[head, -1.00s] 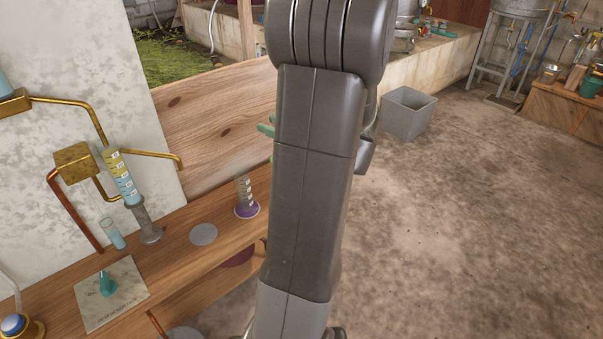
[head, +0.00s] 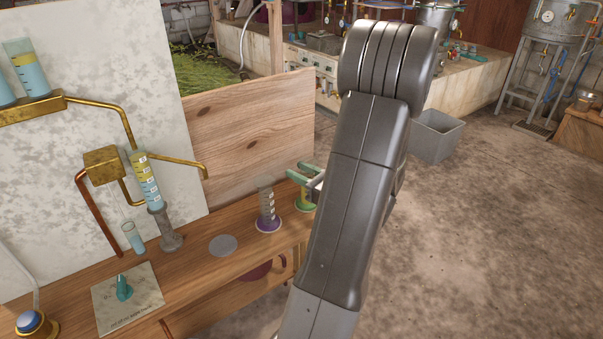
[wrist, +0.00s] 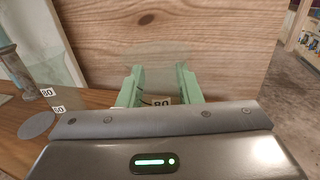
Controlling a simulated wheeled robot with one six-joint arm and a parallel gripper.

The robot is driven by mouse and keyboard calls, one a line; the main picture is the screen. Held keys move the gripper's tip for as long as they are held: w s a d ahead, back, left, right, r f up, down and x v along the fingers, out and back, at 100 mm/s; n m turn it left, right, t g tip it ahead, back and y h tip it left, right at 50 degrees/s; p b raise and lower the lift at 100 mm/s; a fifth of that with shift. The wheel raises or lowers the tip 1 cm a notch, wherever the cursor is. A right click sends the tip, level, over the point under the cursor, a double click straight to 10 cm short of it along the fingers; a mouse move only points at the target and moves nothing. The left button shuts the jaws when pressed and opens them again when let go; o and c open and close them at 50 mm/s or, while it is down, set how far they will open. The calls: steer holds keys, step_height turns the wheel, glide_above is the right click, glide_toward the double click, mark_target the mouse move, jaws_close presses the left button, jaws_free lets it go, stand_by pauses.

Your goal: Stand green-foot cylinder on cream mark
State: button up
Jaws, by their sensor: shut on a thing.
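The green-foot cylinder (head: 305,203) is upright at the right end of the wooden bench, right of a purple-foot cylinder. I cannot tell whether its foot touches the bench. My gripper (head: 304,177) has its pale green jaws shut on it high up. A round, flat mark (head: 223,245) on the bench is bare and looks grey. I see no mark that is clearly cream.
The purple-foot cylinder (head: 268,213) stands between the round mark and my gripper. A slanted tube (head: 147,182) on a grey stand, brass pipes and a valve plate (head: 127,300) are further left. A wooden board (head: 252,135) backs the bench.

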steer(key=shift+f, duration=0.1)
steer(key=o, duration=0.6)
steer(key=shift+f, duration=0.1)
steer(key=o, duration=0.4)
steer(key=shift+r, duration=0.3)
steer(key=v, duration=1.2)
